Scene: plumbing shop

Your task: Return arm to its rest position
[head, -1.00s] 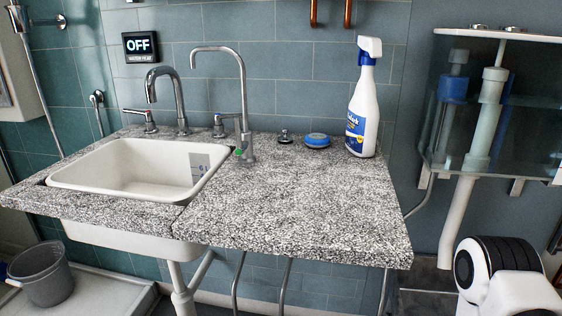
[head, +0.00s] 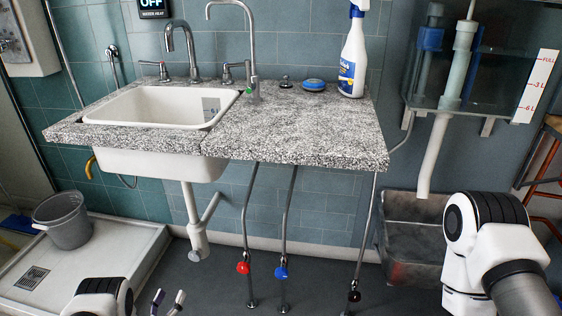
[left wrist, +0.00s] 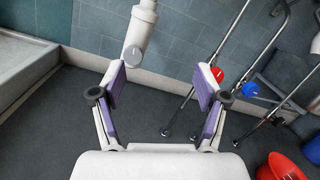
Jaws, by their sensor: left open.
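My left gripper (head: 168,301) shows at the bottom edge of the head view, only its fingertips, beside my white and black left arm joint. In the left wrist view my left gripper (left wrist: 161,80) has its two purple-and-white fingers wide apart with nothing between them. It is in free space below the sink, and the white drain pipe (left wrist: 141,35) shows beyond the fingers. My right arm (head: 487,240) stands at the right of the head view. Its gripper is out of the picture.
The speckled counter (head: 290,135) holds a white sink (head: 150,105), a spray bottle (head: 354,60) and a blue tin (head: 314,85). Below are pipes with a red valve (head: 243,268) and a blue valve (head: 281,272). A grey bucket (head: 62,220) stands in a shower tray at left. A red bucket (left wrist: 283,168) shows in the wrist view.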

